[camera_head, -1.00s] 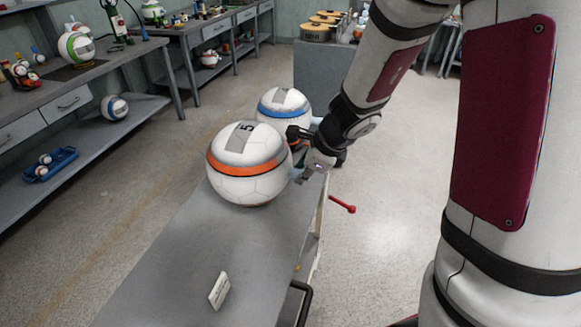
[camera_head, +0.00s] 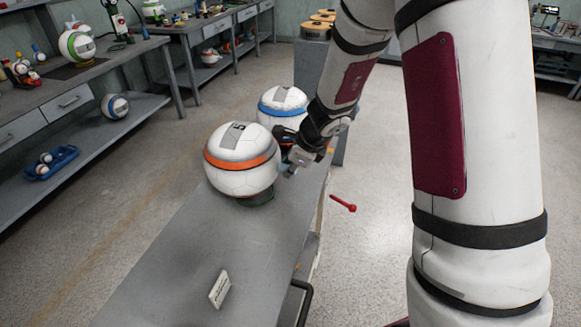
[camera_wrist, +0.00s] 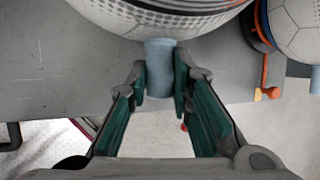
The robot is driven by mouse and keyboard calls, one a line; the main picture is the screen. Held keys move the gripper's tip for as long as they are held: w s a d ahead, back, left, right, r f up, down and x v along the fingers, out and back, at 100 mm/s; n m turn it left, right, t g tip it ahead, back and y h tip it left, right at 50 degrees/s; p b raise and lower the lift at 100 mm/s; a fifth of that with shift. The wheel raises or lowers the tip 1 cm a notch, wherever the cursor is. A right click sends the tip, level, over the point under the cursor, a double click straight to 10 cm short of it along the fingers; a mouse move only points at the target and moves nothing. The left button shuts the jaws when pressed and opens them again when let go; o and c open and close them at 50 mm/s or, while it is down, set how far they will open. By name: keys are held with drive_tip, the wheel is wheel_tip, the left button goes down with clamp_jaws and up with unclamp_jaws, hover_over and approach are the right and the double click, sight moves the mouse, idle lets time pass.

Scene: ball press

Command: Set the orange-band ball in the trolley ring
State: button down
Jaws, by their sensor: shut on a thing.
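My gripper (camera_head: 290,168) is at the ball's right side. In the wrist view my gripper (camera_wrist: 161,82) is shut on a blue-grey peg (camera_wrist: 160,58) sticking out from the ball (camera_wrist: 165,22). The ball's underside is mostly hidden.
A blue-band ball (camera_head: 283,103) stands just behind, close to my wrist. Workbenches (camera_head: 65,95) line the left.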

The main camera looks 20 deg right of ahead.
drive_tip(key=shift+f+b, duration=0.3)
drive_tip(key=shift+b, duration=0.25)
drive_tip(key=c, duration=1.4)
unclamp_jaws()
drive_tip(key=shift+c, duration=0.2)
